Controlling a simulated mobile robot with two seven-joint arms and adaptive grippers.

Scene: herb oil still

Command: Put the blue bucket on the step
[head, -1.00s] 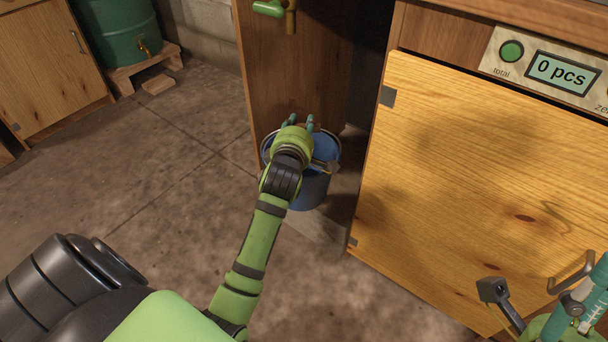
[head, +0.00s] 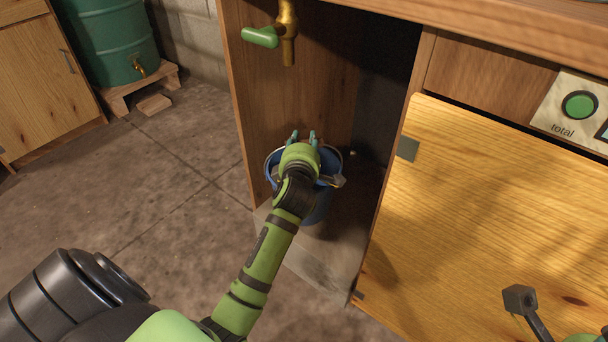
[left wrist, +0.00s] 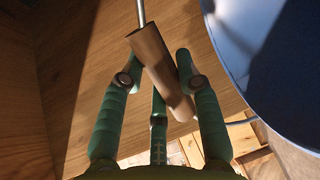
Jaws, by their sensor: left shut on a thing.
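The blue bucket (head: 321,208) is in the open bay of the wooden cabinet, below the tap. My left gripper (head: 303,138) is over the bucket, its forearm hiding part of it. A low pale ledge (head: 312,262) at the bay's front looks like the step. I cannot tell whether the bucket touches it.
A brass tap with a green lever (head: 262,37) hangs above the bucket. The bay's left wall (head: 238,110) and the yellow wooden panel (head: 470,215) flank it. A green barrel (head: 110,45) stands on a wooden stand at the back left. The floor (head: 150,200) to the left is clear.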

